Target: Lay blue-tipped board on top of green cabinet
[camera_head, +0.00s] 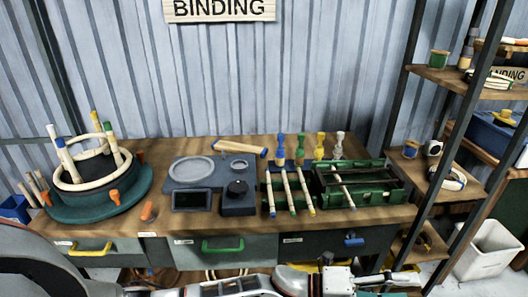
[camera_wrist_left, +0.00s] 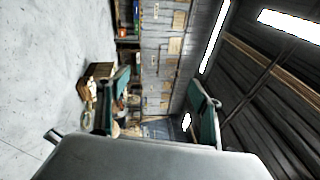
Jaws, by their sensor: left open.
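I cannot tell which thing is the green cabinet; a low green rack (camera_head: 352,183) stands on the bench's right part, and a grey-green drawer front with a green handle (camera_head: 222,246) is below the bench top. My left gripper (camera_wrist_left: 164,100) is open and empty in the left wrist view, facing along the room. In the head view my arm crosses the bottom edge, below and apart from the board. My right gripper is not seen.
A round green stand (camera_head: 133,182) with rings and coloured pegs is at the bench's left. Shelving (camera_head: 435,75) and a white bin (camera_head: 487,250) are on the right.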

